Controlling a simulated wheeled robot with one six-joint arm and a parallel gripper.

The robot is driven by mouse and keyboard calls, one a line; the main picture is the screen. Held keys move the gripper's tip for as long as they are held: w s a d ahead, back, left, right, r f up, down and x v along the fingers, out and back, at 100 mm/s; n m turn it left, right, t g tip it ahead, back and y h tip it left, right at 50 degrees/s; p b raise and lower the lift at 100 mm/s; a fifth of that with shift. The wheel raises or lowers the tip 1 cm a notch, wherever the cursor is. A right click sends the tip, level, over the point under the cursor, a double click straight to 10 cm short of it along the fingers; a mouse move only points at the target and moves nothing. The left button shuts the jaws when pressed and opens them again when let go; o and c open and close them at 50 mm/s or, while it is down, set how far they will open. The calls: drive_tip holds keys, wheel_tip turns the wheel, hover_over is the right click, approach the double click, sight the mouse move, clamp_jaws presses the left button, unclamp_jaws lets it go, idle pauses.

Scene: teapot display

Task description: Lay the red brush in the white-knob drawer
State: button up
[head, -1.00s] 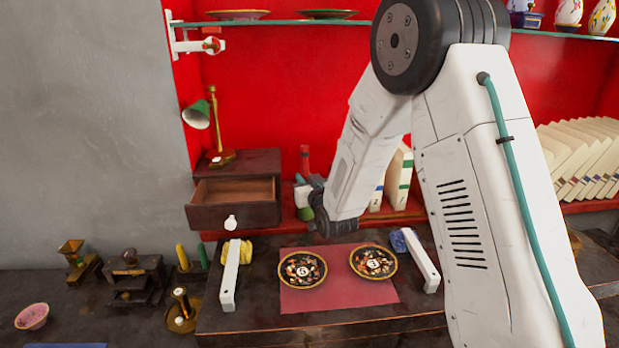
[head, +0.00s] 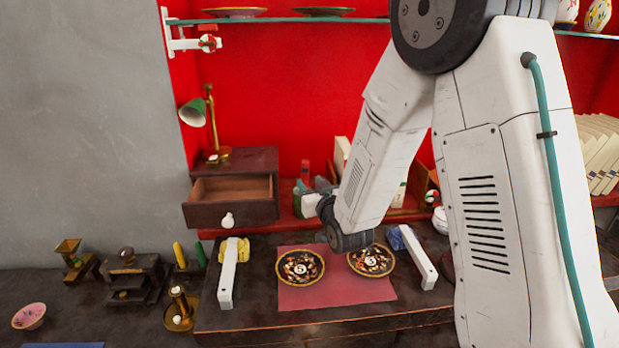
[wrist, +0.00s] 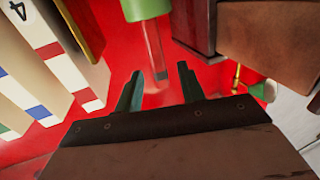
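The white-knob drawer (head: 205,214) is pulled open from the dark cabinet at the left, and its inside looks empty. The red brush (head: 305,166) stands upright in a green pot (head: 298,203) right of the cabinet. In the wrist view, which is turned over, its handle (wrist: 153,48) sticks out of the green pot (wrist: 145,8). My gripper (wrist: 161,82) is open, with its two fingers apart and the brush's blurred end in front of the gap. In the head view my gripper (head: 322,190) is beside the pot, partly hidden by my arm.
A green-shaded lamp (head: 207,125) stands on the cabinet. Upright books (wrist: 45,50) stand close on the pot's other side. Two patterned plates (head: 300,267) lie on a red mat (head: 335,296) in front. A glass shelf (head: 280,21) crosses above.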

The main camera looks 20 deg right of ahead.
drive_tip(key=s+d+r+g, duration=0.1)
drive_tip(key=s+r+g, duration=0.2)
drive_tip(key=s, duration=1)
drive_tip(key=s+d+r+g, duration=0.1)
drive_tip(key=s+r+g, duration=0.2)
drive_tip(key=s+g, duration=0.5)
drive_tip(key=s+d+r+g+h, duration=0.1)
drive_tip(key=s+g, duration=0.4)
drive_tip(key=s, duration=1.5)
wheel_tip(320, 180, up, 2)
drive_tip(key=shift+d+r+m+g, duration=0.25)
drive_tip(key=shift+d+m+g, duration=0.15)
drive_tip(key=shift+d, duration=0.15)
drive_tip(key=shift+o, duration=0.2)
drive_tip(key=shift+w, duration=0.25)
